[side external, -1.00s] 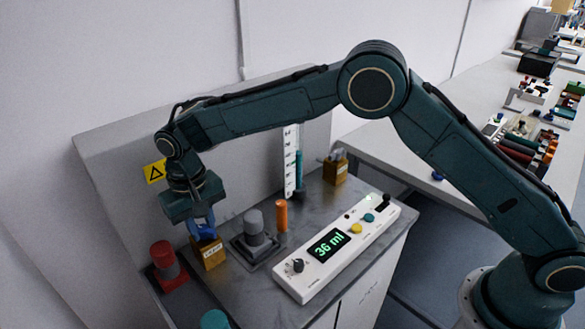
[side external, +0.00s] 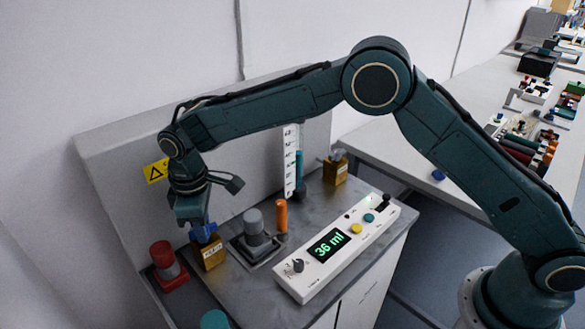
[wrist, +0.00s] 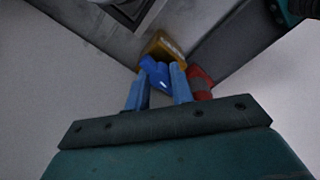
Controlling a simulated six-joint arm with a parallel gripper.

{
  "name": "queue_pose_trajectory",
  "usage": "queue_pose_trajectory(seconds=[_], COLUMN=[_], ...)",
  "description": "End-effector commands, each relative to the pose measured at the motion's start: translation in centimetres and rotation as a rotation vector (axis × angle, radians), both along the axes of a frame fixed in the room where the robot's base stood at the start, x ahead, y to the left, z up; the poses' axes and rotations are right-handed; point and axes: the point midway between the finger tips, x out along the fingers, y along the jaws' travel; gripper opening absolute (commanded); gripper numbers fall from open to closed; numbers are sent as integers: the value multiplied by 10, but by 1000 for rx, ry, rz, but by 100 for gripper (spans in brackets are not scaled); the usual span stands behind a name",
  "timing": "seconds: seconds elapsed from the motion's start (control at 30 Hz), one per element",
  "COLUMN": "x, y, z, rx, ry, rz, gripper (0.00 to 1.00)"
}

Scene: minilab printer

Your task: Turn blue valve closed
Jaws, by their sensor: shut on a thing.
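The blue valve (side external: 204,233) is a blue handle on top of a brass-coloured block (side external: 209,256) with a small label, at the left of the bench. My gripper (side external: 203,229) points down over it, with its fingers on either side of the handle. In the wrist view, the blue handle (wrist: 156,72) lies between the two blue fingers of my gripper (wrist: 157,92), which are shut on it. The brass block also shows beyond it in the wrist view (wrist: 163,46). The fingers partly hide the handle in the side view.
An orange cylinder (side external: 281,215), a white control panel (side external: 338,248) reading 36 ml and a second brass block (side external: 335,171) lie further right. A wall rises behind.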

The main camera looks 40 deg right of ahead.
Motion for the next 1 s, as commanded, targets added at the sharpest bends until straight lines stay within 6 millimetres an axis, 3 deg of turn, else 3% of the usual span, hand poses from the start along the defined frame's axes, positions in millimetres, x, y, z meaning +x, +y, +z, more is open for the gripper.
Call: queue_pose_trajectory(seconds=[0.37, 0.87, 0.9, 1.0], x=[1, 1, 1, 1], y=[0, 1, 1, 1], z=[2, 3, 3, 2], rx=[3, 3, 3, 3], ry=[-6, -6, -6, -5], rz=[182, 204, 204, 203], gripper=[0, 0, 31, 45])
